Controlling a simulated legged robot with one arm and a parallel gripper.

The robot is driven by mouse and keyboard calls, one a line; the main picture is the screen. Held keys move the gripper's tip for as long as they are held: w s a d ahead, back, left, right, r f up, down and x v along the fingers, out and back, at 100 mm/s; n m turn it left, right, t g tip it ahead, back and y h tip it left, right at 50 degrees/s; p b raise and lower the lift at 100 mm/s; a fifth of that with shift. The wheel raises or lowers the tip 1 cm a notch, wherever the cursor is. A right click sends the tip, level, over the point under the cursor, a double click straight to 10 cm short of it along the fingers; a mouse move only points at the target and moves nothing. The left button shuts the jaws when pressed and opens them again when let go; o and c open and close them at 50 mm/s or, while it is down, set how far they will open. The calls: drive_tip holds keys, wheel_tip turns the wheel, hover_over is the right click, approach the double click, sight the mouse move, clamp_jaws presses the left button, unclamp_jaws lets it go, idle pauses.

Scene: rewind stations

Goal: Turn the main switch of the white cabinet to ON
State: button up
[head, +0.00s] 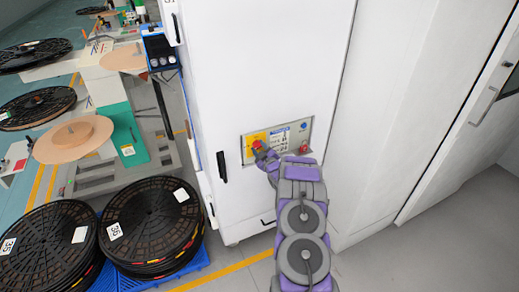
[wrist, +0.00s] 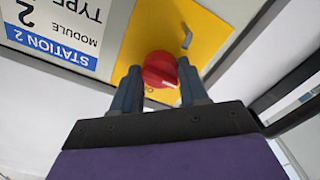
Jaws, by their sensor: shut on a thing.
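The white cabinet (head: 262,62) stands in the middle of the head view, with a control panel (head: 291,131) low on its front. The main switch (head: 257,145) is a red knob on a yellow plate (head: 250,153) at the panel's left. In the wrist view the red knob (wrist: 159,69) sits between the two fingers of my gripper (wrist: 158,77), which is shut on it. A white mark on the knob points to the lower right in that view. The lettering below the knob is mostly hidden by my gripper, so I cannot read the switch's position.
Another red knob (head: 304,148) is at the panel's right. A black door handle (head: 221,167) sticks out left of the panel. Stacked black reels (head: 152,222) stand on a blue pallet (head: 190,277) at left. Grey floor is clear at lower right.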

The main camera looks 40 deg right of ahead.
drive_tip(key=m+p, duration=0.2)
drive_tip(key=m, duration=0.2)
drive_tip(key=shift+r, duration=0.15)
drive_tip(key=m+p, duration=0.1)
drive_tip(key=m, duration=0.3)
drive_tip(key=shift+p, duration=0.3)
drive_tip(key=m, duration=0.5)
drive_tip(key=shift+p, duration=0.35)
drive_tip(key=m, duration=0.4)
drive_tip(key=shift+s+d+m, duration=0.1)
drive_tip(key=shift+d+m, duration=0.05)
drive_tip(key=shift+m, duration=0.15)
drive_tip(key=o, duration=1.1)
drive_tip(key=shift+d+f, duration=0.15)
drive_tip(key=shift+f, duration=0.1)
drive_tip(key=shift+c, duration=0.2)
